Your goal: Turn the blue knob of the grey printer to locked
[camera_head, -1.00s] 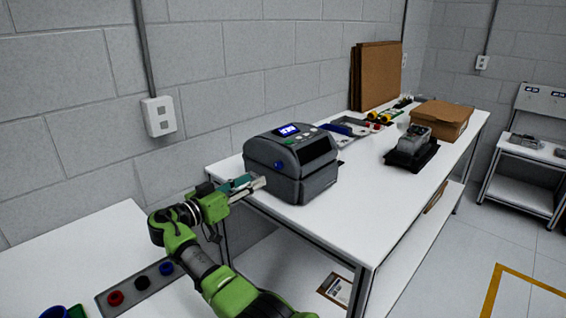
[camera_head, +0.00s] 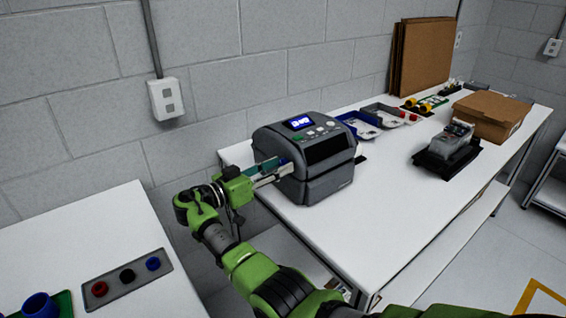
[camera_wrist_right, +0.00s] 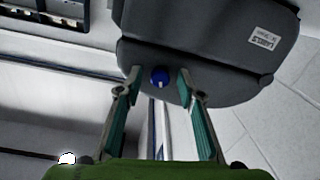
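The grey printer (camera_head: 308,158) stands on the white table, its lit display and buttons on top. Its blue knob (camera_wrist_right: 159,77) shows in the right wrist view on the printer's side, with a pale mark toward the bottom of that picture. In the head view the knob is mostly hidden behind the fingers. My right gripper (camera_head: 277,172) reaches the printer's left side. In the right wrist view its fingers (camera_wrist_right: 159,76) are open, one on each side of the knob, with a gap to it on both sides. My left gripper is not in view.
A wall outlet (camera_head: 166,98) is behind. Trays (camera_head: 381,115), a dark device (camera_head: 449,150) and a cardboard box (camera_head: 490,115) stand farther along the table. A panel with red, black and blue knobs (camera_head: 128,277) lies on the left table. The table's front part is clear.

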